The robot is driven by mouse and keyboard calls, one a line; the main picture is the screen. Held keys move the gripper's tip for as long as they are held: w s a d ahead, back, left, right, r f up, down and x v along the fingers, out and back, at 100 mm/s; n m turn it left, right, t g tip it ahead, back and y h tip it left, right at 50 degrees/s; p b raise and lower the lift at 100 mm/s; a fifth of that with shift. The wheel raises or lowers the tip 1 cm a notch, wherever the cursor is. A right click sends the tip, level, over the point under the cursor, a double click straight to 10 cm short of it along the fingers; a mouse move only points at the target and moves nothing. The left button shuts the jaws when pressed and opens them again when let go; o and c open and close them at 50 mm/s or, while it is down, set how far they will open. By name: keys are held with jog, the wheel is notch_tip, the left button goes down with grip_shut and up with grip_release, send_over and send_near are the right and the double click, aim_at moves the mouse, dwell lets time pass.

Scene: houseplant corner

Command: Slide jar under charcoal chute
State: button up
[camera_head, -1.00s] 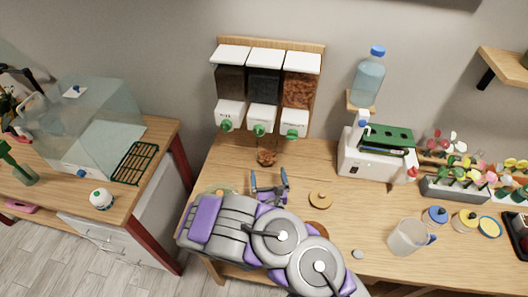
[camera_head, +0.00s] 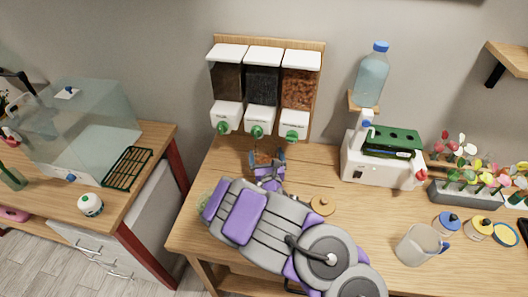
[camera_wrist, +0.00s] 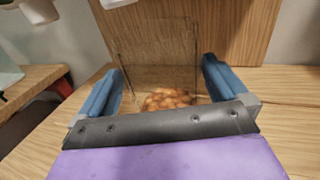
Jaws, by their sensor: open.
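The clear jar (camera_wrist: 160,60) stands upright on the table in the wrist view, with brown bark-like pieces (camera_wrist: 167,99) at its bottom. In the head view the jar (camera_head: 264,157) is small and partly hidden by my gripper. My gripper (camera_head: 267,156) is open, with one blue finger on each side of the jar. Whether the fingers touch it is unclear. The wall dispenser has three bins: dark brown at left, black charcoal (camera_head: 263,86) in the middle, orange-brown bark (camera_head: 299,89) at right. The middle chute with its green knob (camera_head: 257,132) is above and slightly left of the jar.
A wooden lid (camera_head: 322,205) lies right of my arm. A white machine (camera_head: 383,160) with a green tray, a bottle (camera_head: 372,75), a clear pitcher (camera_head: 415,246) and small pots stand farther right. The dispenser's wooden backboard (camera_wrist: 225,30) rises behind the jar.

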aim_at(264, 144)
jog(key=shift+w+d, duration=0.2)
jog(key=shift+w, duration=0.45)
jog(key=shift+w+a+b, duration=0.1)
jog(key=shift+w+b, duration=0.25)
jog(key=shift+w, duration=0.35)
jog(key=shift+w+a, duration=0.35)
jog(key=shift+a, duration=0.1)
jog(key=shift+d+r, duration=0.1)
jog(key=shift+d, duration=0.2)
jog(key=c, duration=0.4)
jog(key=shift+a, duration=0.25)
jog(key=c, duration=0.6)
